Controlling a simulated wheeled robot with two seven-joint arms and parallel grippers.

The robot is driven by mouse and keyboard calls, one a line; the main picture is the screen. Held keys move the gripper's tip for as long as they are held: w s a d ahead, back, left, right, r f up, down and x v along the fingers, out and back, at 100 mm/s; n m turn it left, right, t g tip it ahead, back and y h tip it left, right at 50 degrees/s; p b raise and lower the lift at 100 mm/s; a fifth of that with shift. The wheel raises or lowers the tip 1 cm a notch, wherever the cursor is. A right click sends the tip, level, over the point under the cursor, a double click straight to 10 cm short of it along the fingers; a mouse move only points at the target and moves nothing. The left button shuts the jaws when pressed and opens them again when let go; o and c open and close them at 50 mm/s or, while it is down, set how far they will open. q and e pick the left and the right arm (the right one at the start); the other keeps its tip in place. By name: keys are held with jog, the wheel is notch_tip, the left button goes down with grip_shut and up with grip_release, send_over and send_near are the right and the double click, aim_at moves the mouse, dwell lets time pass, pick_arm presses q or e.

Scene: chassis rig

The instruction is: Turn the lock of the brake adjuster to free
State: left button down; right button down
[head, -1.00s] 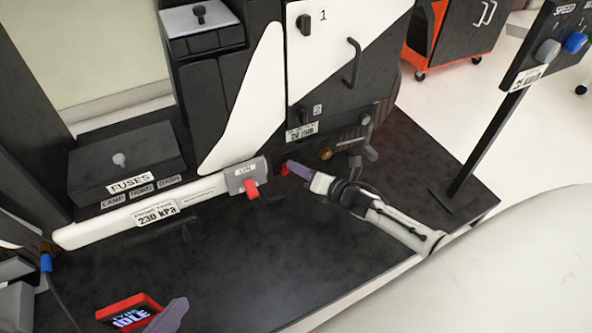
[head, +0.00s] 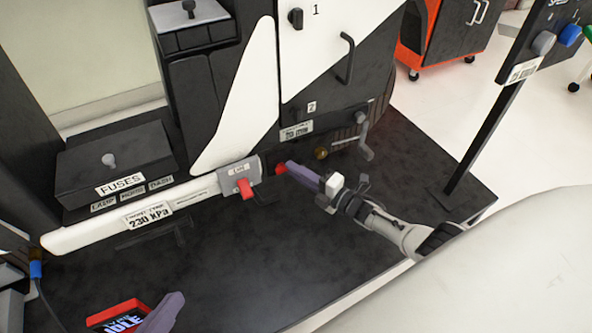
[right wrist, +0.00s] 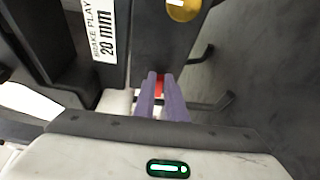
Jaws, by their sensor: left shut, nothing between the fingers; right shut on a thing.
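The brake adjuster sits low on the dark cabinet, under the label BRAKE PLAY 20 mm (head: 296,130). Its red lock (head: 281,169) is a small lever; it also shows between the fingertips in the right wrist view (right wrist: 160,84). My right gripper (head: 287,167) is shut on the lock, its purple fingers hiding most of it. A round brass knob (head: 320,153) is just right of the lock, and a grey crank (head: 363,135) stands further right. My left gripper (head: 172,307) is shut and empty at the bottom left. The lock's exact angle is hard to read.
A white beam marked 230 kPa (head: 150,214) ends in a grey block with a red lever (head: 246,188), close left of my right fingers. A screen reading IDLE (head: 118,318) is beside my left gripper.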

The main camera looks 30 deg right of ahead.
pick_arm(q)
jog(key=shift+f, duration=0.1)
pick_arm(e)
jog(key=shift+f+m, duration=0.1)
jog(key=shift+m, duration=0.4)
dwell(0.3)
jog(key=c, duration=1.8)
grip_release()
